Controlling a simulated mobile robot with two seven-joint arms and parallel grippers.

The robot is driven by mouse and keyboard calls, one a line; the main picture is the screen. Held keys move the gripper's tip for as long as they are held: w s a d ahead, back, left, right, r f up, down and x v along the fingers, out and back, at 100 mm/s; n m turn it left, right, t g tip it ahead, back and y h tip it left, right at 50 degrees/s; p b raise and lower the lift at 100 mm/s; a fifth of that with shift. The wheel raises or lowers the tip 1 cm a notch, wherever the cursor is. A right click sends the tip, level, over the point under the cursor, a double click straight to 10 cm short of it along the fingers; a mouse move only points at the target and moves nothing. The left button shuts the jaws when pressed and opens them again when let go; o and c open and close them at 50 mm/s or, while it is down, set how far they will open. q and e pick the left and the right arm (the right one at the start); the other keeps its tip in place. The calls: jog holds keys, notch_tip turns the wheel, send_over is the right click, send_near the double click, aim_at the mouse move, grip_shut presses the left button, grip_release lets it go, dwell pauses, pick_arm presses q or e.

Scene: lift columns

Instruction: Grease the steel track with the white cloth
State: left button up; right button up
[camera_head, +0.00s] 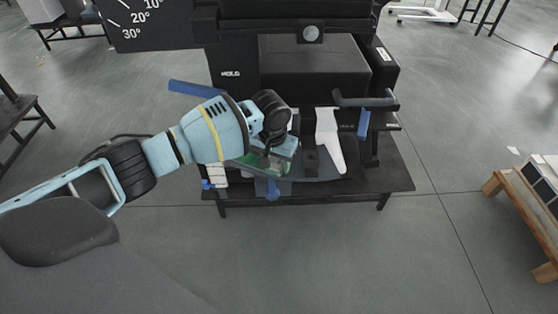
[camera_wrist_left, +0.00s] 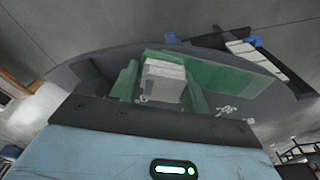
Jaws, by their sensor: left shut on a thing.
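My left gripper (camera_head: 266,163) reaches in from the left over the front of a black machine. In the left wrist view its green fingers flank a small white folded block, which looks like the white cloth (camera_wrist_left: 163,80); the gripper is shut on it. In the head view the wrist and fingers mostly hide the cloth. A dark grey curved plate (camera_wrist_left: 88,76) lies beyond the fingers. I cannot clearly make out the steel track. My right gripper is not in view.
The black machine (camera_head: 315,65) rises behind the gripper on a low black table (camera_head: 375,183). A bent white piece (camera_head: 328,140) and a blue handle (camera_head: 363,122) are right of the gripper. A wooden stand (camera_head: 528,215) is far right. The front floor is open.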

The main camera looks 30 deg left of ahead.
aim_at(250, 159)
pick_arm(q)
jog(key=shift+s+a+p, duration=0.1)
jog(key=shift+a+p, duration=0.45)
jog(key=shift+a, duration=0.45)
jog(key=shift+a+p, duration=0.4)
jog(key=shift+a, duration=0.25)
jog(key=shift+s+a+f+p, duration=0.1)
jog(key=shift+a+p, duration=0.25)
jog(key=shift+a, duration=0.6)
jog(key=shift+s+a+p, duration=0.1)
jog(key=shift+a+p, duration=0.55)
jog(key=shift+a, duration=0.9)
